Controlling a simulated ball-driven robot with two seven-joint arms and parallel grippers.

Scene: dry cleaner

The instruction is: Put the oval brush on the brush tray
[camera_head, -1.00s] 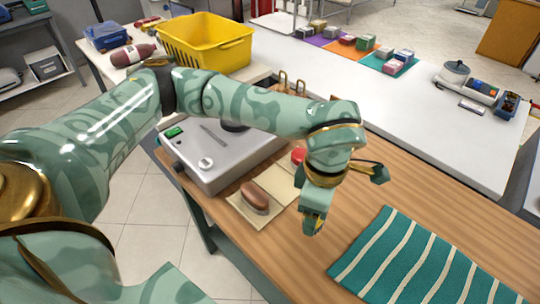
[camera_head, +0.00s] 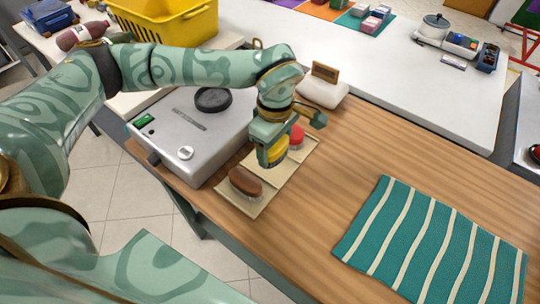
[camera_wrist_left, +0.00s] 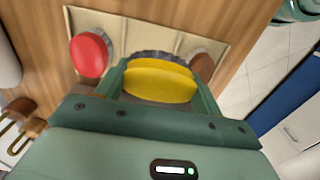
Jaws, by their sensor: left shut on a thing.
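The yellow oval brush (camera_head: 272,152) has a dark bristle rim. My left gripper (camera_head: 269,156) is shut on it, with a finger on each side in the left wrist view (camera_wrist_left: 160,82). The beige brush tray (camera_head: 272,180) lies on the wooden counter. The held brush is over the tray's middle, between a red brush (camera_head: 296,136) and a brown brush (camera_head: 245,181). The wrist view shows the red one (camera_wrist_left: 90,54) left and the brown one (camera_wrist_left: 202,68) right. I cannot tell whether the yellow brush touches the tray. My right gripper is not in view.
A grey machine (camera_head: 195,128) stands directly left of the tray. A white block-like thing (camera_head: 322,92) with a brown wooden piece is behind the gripper. A teal striped cloth (camera_head: 430,240) lies at the right. Bare counter lies between tray and cloth.

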